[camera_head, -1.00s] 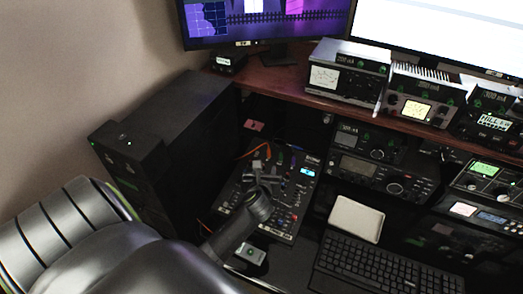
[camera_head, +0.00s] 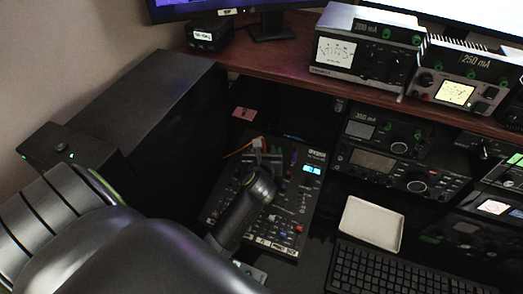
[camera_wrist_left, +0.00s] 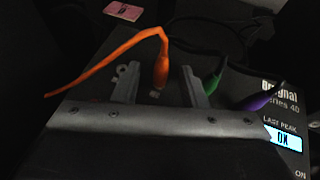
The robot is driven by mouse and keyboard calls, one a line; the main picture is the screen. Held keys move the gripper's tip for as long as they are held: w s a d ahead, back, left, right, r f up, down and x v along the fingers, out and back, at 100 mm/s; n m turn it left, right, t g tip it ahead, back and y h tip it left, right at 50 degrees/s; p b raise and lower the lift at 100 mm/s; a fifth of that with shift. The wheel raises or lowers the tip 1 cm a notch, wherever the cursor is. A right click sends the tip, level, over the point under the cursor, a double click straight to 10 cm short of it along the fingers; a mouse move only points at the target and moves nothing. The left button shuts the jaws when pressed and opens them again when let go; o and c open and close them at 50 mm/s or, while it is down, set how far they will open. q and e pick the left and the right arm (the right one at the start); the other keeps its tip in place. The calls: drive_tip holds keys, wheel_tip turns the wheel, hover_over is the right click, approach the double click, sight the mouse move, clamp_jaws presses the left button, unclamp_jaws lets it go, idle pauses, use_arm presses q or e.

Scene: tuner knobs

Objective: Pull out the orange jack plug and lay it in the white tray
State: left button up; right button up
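The orange jack plug (camera_wrist_left: 161,72) stands upright at the top end of a black mixer panel (camera_head: 294,222), its orange cable (camera_wrist_left: 108,66) bending off to the left. In the head view the cable (camera_head: 238,151) shows beside my gripper, and the plug is mostly hidden. My left gripper (camera_wrist_left: 158,78) is open, one finger on each side of the plug, with visible gaps to both. The white tray (camera_head: 371,225) lies empty to the right of the mixer. My right gripper is in neither view.
A green plug (camera_wrist_left: 211,84) stands just right of my right-hand finger, and a purple plug (camera_wrist_left: 262,98) is farther right. A keyboard (camera_head: 395,275) lies in front of the tray. Radio units (camera_head: 400,165) stand behind it. A black cabinet (camera_head: 150,100) is at left.

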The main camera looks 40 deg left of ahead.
sight(264, 143)
use_arm(q)
drive_tip(key=shift+c, duration=0.3)
clamp_jaws()
drive_tip(key=shift+r, duration=0.15)
drive_tip(key=shift+s+r+p, duration=0.1)
drive_tip(key=shift+r+p, duration=0.6)
drive_tip(key=shift+p, duration=0.5)
drive_tip(key=shift+s+d+r+p, duration=0.1)
drive_tip(key=shift+r+p, duration=1.15)
drive_tip(key=shift+p, duration=0.5)
drive_tip(key=shift+s+r+p, duration=0.1)
drive_tip(key=shift+r+p, duration=0.85)
drive_tip(key=shift+p, duration=0.4)
